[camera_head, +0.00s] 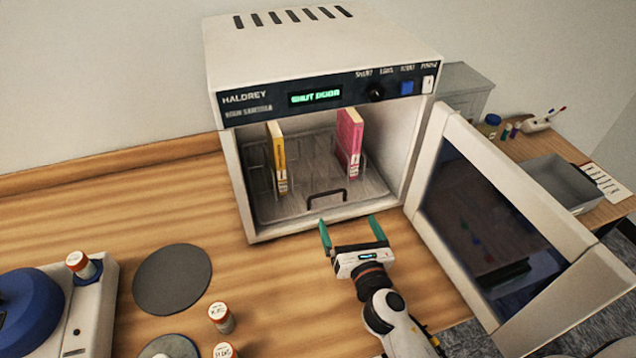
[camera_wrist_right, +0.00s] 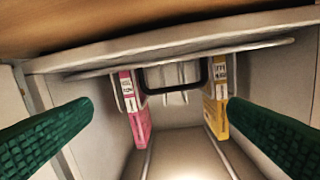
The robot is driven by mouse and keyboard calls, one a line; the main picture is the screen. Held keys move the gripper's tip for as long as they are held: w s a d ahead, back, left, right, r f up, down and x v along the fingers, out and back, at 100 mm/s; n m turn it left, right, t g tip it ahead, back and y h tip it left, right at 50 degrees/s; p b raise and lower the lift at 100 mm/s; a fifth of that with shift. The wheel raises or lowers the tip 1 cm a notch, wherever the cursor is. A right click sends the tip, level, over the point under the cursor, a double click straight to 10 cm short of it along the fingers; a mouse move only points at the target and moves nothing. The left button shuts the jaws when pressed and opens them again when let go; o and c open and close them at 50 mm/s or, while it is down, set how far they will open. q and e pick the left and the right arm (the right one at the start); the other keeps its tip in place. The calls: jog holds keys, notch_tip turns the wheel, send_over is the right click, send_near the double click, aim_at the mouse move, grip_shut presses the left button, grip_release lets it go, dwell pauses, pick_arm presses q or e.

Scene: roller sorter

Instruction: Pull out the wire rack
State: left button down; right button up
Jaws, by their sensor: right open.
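The wire rack (camera_head: 296,204) sits inside the open white cabinet (camera_head: 325,45), with a black handle (camera_head: 326,197) at its front edge. A yellow book (camera_head: 277,158) and a pink book (camera_head: 350,140) stand upright on the rack. My right gripper (camera_head: 351,231) is open and empty, its green fingers pointing at the cabinet opening, just in front of the handle. In the right wrist view the handle (camera_wrist_right: 172,91) shows between the two spread fingers, apart from both. My left gripper is not in view.
The cabinet door (camera_head: 510,230) stands swung open on the right, close to my right arm. A grey bin (camera_head: 565,182) lies beyond it. A dark round mat (camera_head: 172,279), small capped jars (camera_head: 221,317) and a white device with a blue lid (camera_head: 28,300) occupy the left front.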

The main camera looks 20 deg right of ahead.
aim_at(327, 193)
jog(key=shift+w+a+f+n+y, duration=0.3)
jog(key=shift+w+a+n+y, duration=0.25)
jog(key=shift+n, duration=0.35)
jog(key=shift+w+r+n, duration=0.2)
jog(key=shift+w+n, duration=0.1)
jog(key=shift+n, duration=0.1)
jog(key=w, duration=0.3)
jog(key=shift+a+r+p, duration=0.15)
jog(key=shift+r+p, duration=0.2)
jog(key=shift+p, duration=0.05)
jog(key=w, duration=0.6)
jog(key=shift+w+a+f, duration=0.1)
jog(key=shift+w+f, duration=0.15)
jog(key=shift+w, duration=0.75)
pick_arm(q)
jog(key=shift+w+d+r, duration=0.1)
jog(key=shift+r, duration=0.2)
pick_arm(e)
jog(key=shift+c, duration=0.2)
